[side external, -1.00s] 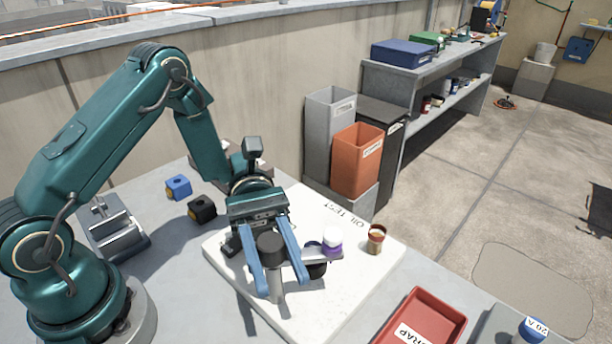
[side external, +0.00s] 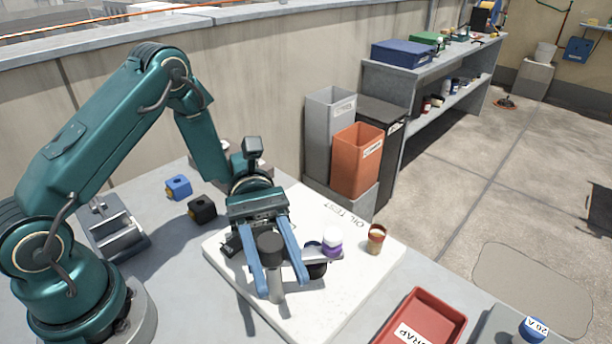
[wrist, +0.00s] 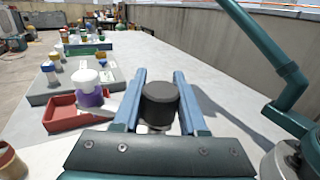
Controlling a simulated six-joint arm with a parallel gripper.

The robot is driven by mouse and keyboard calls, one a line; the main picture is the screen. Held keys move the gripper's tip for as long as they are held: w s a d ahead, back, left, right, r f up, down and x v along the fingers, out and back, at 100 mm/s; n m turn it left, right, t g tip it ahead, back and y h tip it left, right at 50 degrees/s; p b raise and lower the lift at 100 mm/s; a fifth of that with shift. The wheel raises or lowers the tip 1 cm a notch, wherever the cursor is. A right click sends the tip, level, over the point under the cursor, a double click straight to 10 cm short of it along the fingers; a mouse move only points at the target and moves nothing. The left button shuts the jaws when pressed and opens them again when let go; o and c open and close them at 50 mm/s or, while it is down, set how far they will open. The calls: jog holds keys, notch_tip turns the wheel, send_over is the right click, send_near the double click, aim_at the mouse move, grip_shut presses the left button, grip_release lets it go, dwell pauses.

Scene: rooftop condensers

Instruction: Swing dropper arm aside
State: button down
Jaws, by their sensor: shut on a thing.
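The dropper stand has a pale post (side external: 277,288) with a black knob (side external: 270,245) on top, standing on the white OIL TEST board (side external: 235,272). A short grey arm (side external: 328,257) reaches right from it and carries a purple bottle with a white cap (side external: 332,243). A dark round part (side external: 315,266) sits below the arm. My gripper (side external: 276,270) has its blue fingers on both sides of the knob and is shut on it. In the wrist view the knob (wrist: 160,103) is between the fingers, and the purple bottle (wrist: 89,92) is left of them.
A red SCRAP tray (side external: 425,320) is at front right. Blue (side external: 178,187) and black (side external: 202,210) blocks and a grey metal fixture (side external: 116,228) lie to the left. Bins (side external: 357,160) stand behind.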

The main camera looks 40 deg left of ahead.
jog(key=shift+s+a+m+g+y, duration=0.15)
jog(key=shift+m+g+y, duration=0.6)
jog(key=shift+g, duration=0.15)
jog(key=shift+s+a+m+g+y, duration=0.1)
jog(key=shift+s+m+g+y, duration=0.05)
jog(key=shift+m+g+y, duration=0.65)
jog(key=shift+s+a+m+g+y, duration=0.15)
jog(key=shift+m+g+y, duration=0.45)
jog(key=shift+g, duration=0.4)
jog(key=shift+c, duration=2.2)
grip_release()
jog(key=shift+h, duration=0.25)
